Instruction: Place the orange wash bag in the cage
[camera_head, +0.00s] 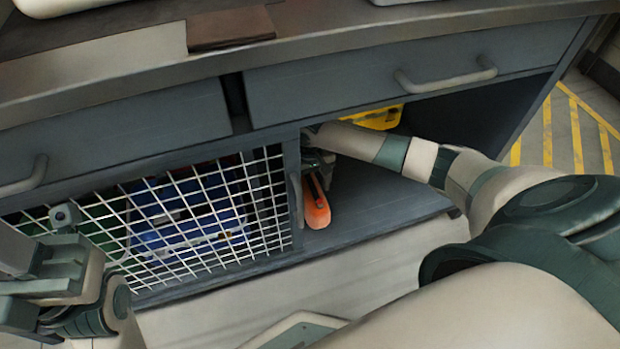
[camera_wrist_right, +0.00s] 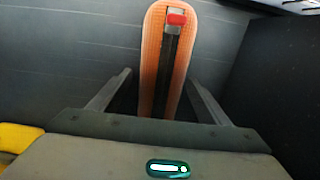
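The orange wash bag (camera_head: 317,210) lies on the open shelf of the grey cabinet, just right of the cage. In the right wrist view the bag (camera_wrist_right: 152,45) is long, with a dark strip down its middle and a red tab. My right gripper (camera_wrist_right: 158,88) is open, with one finger on each side of the bag's near end and a gap on both sides. In the head view the right gripper (camera_head: 318,165) is partly hidden inside the cabinet. The cage (camera_head: 205,215) has a white wire mesh front. My left gripper (camera_head: 40,262) is partly visible in front of its left side.
Blue items (camera_head: 180,215) show behind the mesh. A vertical handle (camera_head: 296,200) stands at the cage's right edge, close to the bag. Drawers with handles (camera_head: 445,80) are above. A yellow object (camera_head: 380,117) lies deeper on the shelf; the shelf's front right is clear.

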